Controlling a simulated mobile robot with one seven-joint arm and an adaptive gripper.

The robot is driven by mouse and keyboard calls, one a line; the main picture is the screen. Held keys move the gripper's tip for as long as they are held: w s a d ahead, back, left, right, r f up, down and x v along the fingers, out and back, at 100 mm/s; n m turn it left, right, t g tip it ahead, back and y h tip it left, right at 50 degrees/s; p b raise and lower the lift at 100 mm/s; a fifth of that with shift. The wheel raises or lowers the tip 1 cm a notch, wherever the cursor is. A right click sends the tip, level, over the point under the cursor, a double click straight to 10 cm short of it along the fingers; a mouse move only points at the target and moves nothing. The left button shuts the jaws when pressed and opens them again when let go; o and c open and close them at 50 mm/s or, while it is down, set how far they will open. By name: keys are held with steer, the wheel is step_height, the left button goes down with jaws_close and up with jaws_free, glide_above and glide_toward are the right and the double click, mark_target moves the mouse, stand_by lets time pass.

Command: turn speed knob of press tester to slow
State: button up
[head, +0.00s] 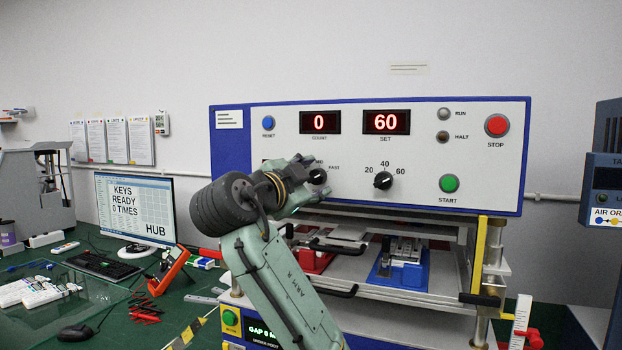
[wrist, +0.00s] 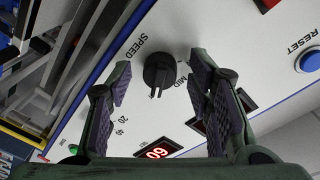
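The press tester (head: 290,150) has a white front panel with a blue frame. Its black speed knob (head: 317,177) is partly hidden behind my gripper (head: 302,180) in the head view, with FAST printed at its upper right. In the wrist view the speed knob (wrist: 159,70) shows whole, between SPEED and MID labels. Its narrow ridge points down the picture, toward the dial marked 20; the SLOW mark cannot be made out. My gripper (wrist: 160,76) is open, with one finger on each side of the knob and visible gaps; it holds nothing.
A set dial (head: 383,180) sits right of the speed knob. Reset (head: 268,123), start (head: 449,183) and stop (head: 497,125) buttons are on the panel. Below are a blue fixture (head: 400,270) and black handles. A monitor (head: 135,208) stands on the left.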

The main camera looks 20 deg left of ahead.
jaws_close()
stand_by(0.4)
steer(key=shift+n, duration=0.3)
steer(key=n+b, duration=0.2)
steer(key=n, duration=0.2)
steer(key=shift+f, duration=0.2)
steer(key=n, duration=0.3)
steer(key=n+t+b, duration=0.1)
steer(key=n, duration=0.2)
steer(key=shift+d+y+b, duration=0.1)
steer(key=shift+y+b, duration=0.2)
steer(key=n, duration=0.4)
steer(key=shift+d, duration=0.1)
steer(key=n+y, duration=0.1)
steer(key=n, duration=0.9)
steer(key=shift+d+r+n+y, duration=0.1)
steer(key=shift+n+y, duration=0.2)
steer(key=shift+n, duration=0.1)
